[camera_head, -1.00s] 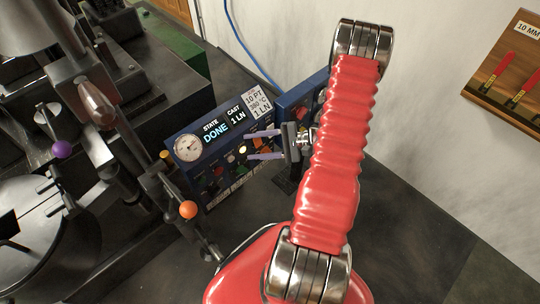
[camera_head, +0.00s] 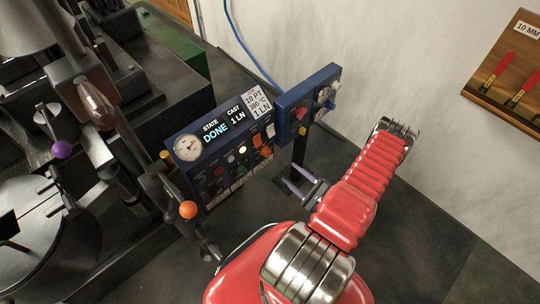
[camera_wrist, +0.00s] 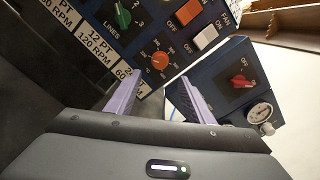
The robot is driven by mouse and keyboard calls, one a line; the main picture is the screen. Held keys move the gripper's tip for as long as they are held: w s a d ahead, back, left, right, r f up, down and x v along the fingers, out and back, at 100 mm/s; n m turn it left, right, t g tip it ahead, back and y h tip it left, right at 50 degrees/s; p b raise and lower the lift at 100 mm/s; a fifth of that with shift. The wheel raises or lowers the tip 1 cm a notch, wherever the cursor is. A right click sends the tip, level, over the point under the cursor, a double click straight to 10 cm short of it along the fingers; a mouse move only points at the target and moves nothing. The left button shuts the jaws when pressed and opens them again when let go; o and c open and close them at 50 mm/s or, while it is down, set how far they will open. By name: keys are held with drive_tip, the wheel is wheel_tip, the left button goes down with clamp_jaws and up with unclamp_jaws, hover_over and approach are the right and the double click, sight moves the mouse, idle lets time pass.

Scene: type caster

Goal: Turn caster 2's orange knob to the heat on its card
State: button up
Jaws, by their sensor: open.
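The orange knob (camera_wrist: 160,60) is round, with a number dial around it, on the blue panel in the wrist view. I cannot read its pointer surely. In the head view it appears small and blurred (camera_head: 265,151) at the panel's lower right. The white card (camera_head: 258,101) on top of the panel reads 10 PT, 380 °C, 1 LN. My gripper (camera_head: 287,173) is open and empty, with purple fingers, in front of and below the panel's right end. In the wrist view its fingertips (camera_wrist: 160,78) stand on either side below the knob, apart from it.
A green LINES knob (camera_wrist: 122,15), an orange switch (camera_wrist: 187,12) and a white switch (camera_wrist: 205,37) are near the knob. A second blue box (camera_head: 304,97) with a red knob and gauges stands right. An orange-ball lever (camera_head: 187,209) stands left. Floor at right is clear.

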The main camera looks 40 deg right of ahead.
sight(268, 154)
drive_tip(key=shift+w+f, duration=0.1)
idle(0.4)
drive_tip(key=shift+w+a, duration=0.15)
drive_tip(key=shift+w, duration=6.65)
drive_tip(key=shift+c, duration=0.5)
drive_tip(key=c, duration=0.9)
